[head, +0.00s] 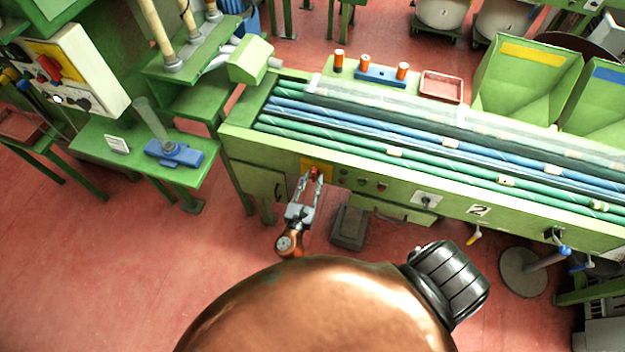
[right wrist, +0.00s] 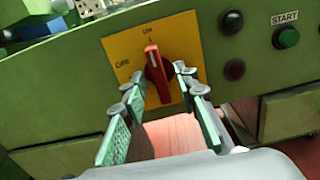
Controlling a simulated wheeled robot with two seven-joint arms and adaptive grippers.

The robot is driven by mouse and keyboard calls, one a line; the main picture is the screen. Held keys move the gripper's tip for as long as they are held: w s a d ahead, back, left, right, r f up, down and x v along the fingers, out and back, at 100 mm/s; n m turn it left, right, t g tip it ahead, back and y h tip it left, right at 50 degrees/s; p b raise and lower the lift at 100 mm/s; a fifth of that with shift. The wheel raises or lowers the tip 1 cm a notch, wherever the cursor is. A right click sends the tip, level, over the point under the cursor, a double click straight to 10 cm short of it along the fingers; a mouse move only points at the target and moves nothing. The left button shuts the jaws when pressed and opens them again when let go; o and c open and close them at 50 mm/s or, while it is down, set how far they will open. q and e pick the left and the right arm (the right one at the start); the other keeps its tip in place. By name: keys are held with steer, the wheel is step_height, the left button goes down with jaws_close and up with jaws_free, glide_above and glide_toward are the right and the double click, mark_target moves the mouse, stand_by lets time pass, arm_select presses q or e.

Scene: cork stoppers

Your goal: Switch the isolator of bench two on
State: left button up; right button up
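The isolator is a red rotary handle (right wrist: 157,75) on a yellow plate (right wrist: 122,50) on the front of bench two. In the right wrist view the handle stands nearly upright, its upper end toward the ON mark at the top; the OFF mark is at the left. In the head view the isolator (head: 315,172) is at the bench's left end, partly covered by my right gripper (head: 308,182). In the right wrist view my right gripper (right wrist: 160,80) is open, one finger on each side of the handle, with gaps visible. My left gripper is not in view.
Right of the isolator are dark round lamps (right wrist: 232,21) and a green START button (right wrist: 287,38). A side table with a blue device (head: 174,154) stands left. A pedal box (head: 349,227) is below.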

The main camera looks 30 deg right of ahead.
steer(key=v, duration=1.1)
steer(key=shift+s+a, duration=0.3)
steer(key=s+d+f+m+g+y, duration=0.2)
steer(key=s+d+f, duration=0.15)
steer(key=f, duration=0.75)
steer(key=s+d+f+m+g+y, duration=0.25)
steer(key=s+f, duration=0.25)
steer(key=f, duration=0.6)
steer(key=s+d+f+m+g+y, duration=0.2)
steer(key=s+f+g+y, duration=0.15)
steer(key=f, duration=0.75)
steer(key=s+d+f+m+g+y, duration=0.1)
steer(key=s+f+m, duration=0.4)
steer(key=s, duration=0.5)
steer(key=s+d+f+m+g+y, duration=0.1)
steer(key=s+f+m+y, duration=0.1)
steer(key=s+f+m, duration=0.4)
steer(key=s+d+f+m+g+y, duration=0.1)
steer(key=s+f+m, duration=0.4)
steer(key=s, duration=0.9)
steer(key=shift+d+f+m+y, duration=0.2)
steer(key=shift+f+m+y, duration=0.2)
steer(key=shift+m+y, duration=0.5)
